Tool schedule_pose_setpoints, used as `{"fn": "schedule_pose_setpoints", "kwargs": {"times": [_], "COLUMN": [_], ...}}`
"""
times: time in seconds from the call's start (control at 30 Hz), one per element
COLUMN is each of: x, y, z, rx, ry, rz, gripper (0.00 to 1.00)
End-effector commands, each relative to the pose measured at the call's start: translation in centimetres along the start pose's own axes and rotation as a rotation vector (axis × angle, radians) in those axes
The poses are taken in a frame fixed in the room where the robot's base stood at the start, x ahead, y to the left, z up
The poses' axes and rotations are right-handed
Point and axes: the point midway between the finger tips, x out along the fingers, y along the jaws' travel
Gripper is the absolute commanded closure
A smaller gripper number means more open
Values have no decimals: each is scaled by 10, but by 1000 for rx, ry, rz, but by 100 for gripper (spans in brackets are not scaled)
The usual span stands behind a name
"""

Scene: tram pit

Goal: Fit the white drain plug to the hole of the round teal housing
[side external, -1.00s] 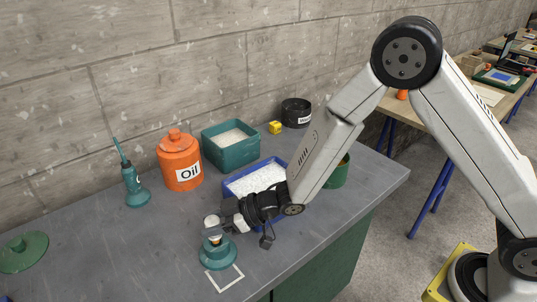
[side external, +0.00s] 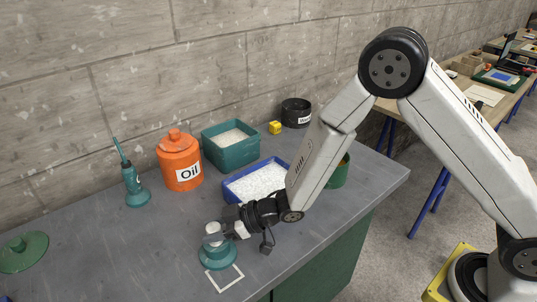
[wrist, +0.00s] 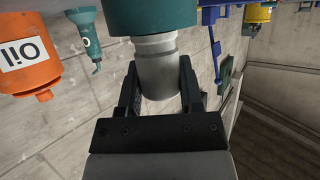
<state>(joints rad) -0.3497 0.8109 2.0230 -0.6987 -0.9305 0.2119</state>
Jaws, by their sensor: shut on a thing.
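The round teal housing (side external: 218,258) stands upright on the grey bench, near its front edge. My gripper (side external: 217,235) is shut on the white drain plug (side external: 212,228) directly above the housing. In the wrist view my gripper (wrist: 159,72) has one black finger on each side of the plug (wrist: 157,82), which looks light grey there. The plug's far end meets the teal housing (wrist: 150,18), with no clear gap between them. The hole is hidden by the plug, so I cannot tell how deep it sits.
A white square outline (side external: 225,279) is marked beside the housing. A blue tray (side external: 232,195) of white granules lies close behind my gripper. An orange oil can (side external: 180,163), a teal oiler (side external: 134,188) and a teal bin (side external: 230,153) stand farther back. The left bench is mostly clear.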

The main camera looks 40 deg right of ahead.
Motion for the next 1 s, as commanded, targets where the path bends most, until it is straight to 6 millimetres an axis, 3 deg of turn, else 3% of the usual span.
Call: {"fn": "schedule_pose_setpoints", "kwargs": {"times": [0.23, 0.27, 0.37, 0.4, 0.77, 1.0], "x": [2, 2, 2, 2, 0, -14], "y": [0, 0, 0, 0, 0, 1], "z": [4, 4, 4, 4, 4, 3], "rx": [0, 0, 0, 0, 1, 1], "ry": [1, 1, 0, 0, 0, 1], "rz": [0, 0, 0, 0, 0, 2], "gripper": [100, 47, 15, 12, 12, 12]}}
